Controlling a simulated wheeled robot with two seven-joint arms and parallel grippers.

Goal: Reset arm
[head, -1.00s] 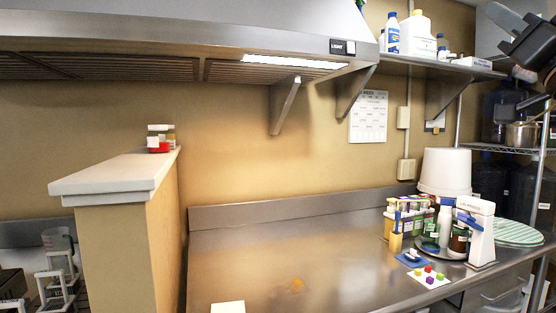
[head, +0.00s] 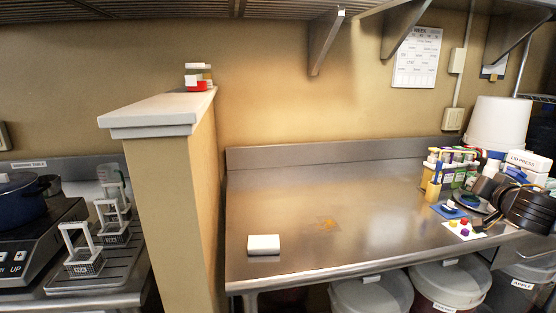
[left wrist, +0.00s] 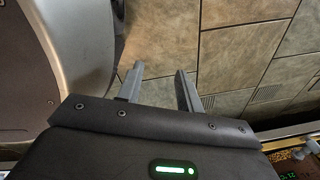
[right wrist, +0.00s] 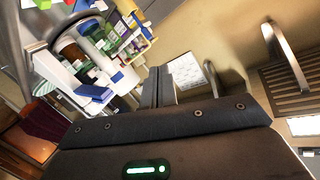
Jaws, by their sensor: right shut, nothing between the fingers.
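My right gripper (head: 484,226) is at the right edge of the head view, in front of the goods at the right end of the steel table. In the right wrist view its fingers (right wrist: 158,86) are together with nothing between them. My left gripper (left wrist: 157,88) shows only in the left wrist view. Its two fingers are apart and empty above a tiled floor. My left arm is not in the head view.
The steel table (head: 370,235) is mostly clear, with a white block (head: 263,244) near its front. Lidded buckets (head: 371,296) stand below. A partition (head: 172,205) divides the left side.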

